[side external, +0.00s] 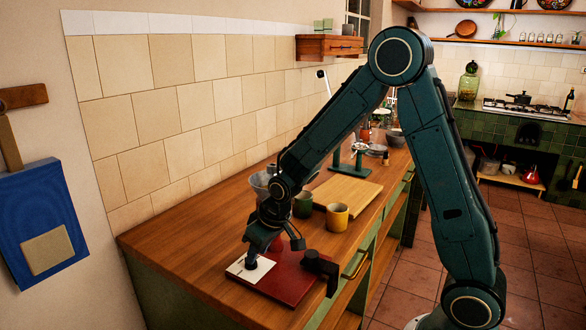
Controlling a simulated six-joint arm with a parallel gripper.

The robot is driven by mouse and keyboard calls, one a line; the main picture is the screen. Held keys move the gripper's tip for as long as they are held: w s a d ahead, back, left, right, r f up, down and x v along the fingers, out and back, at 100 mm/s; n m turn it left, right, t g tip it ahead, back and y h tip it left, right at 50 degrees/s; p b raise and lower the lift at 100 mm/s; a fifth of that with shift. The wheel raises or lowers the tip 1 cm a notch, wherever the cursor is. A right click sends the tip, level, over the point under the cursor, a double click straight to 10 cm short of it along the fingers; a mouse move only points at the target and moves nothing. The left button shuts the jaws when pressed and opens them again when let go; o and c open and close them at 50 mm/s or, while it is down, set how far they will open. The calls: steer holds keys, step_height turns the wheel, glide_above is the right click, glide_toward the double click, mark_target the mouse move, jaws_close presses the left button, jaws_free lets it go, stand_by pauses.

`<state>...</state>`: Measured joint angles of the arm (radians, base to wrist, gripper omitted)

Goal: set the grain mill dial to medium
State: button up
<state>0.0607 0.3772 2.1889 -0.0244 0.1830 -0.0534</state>
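A dark red base (284,278) lies on the wooden counter near its front end, with a white plate (250,269) on its left part. A small red rounded part (276,244) shows between the fingers of my gripper (274,250). My gripper points down over the base with its fingers spread apart, one tip by the white plate and the other to the right. I cannot tell whether either finger touches anything. A clear bowl or hopper (260,183) is partly hidden behind my arm. Dial markings and the dial's setting cannot be made out.
A black block-like part (321,266) stands at the base's right edge. The tiled wall (190,110) bounds the counter (185,232), whose left end is clear.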

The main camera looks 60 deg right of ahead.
steer(key=v, duration=1.1)
steer(key=shift+r, duration=0.3)
steer(key=s+a+r, duration=0.1)
steer(key=s+r, duration=0.3)
steer(key=s, duration=0.6)
steer(key=s+a+r+t, duration=0.1)
steer(key=s+r, duration=0.3)
steer(key=s, duration=0.7)
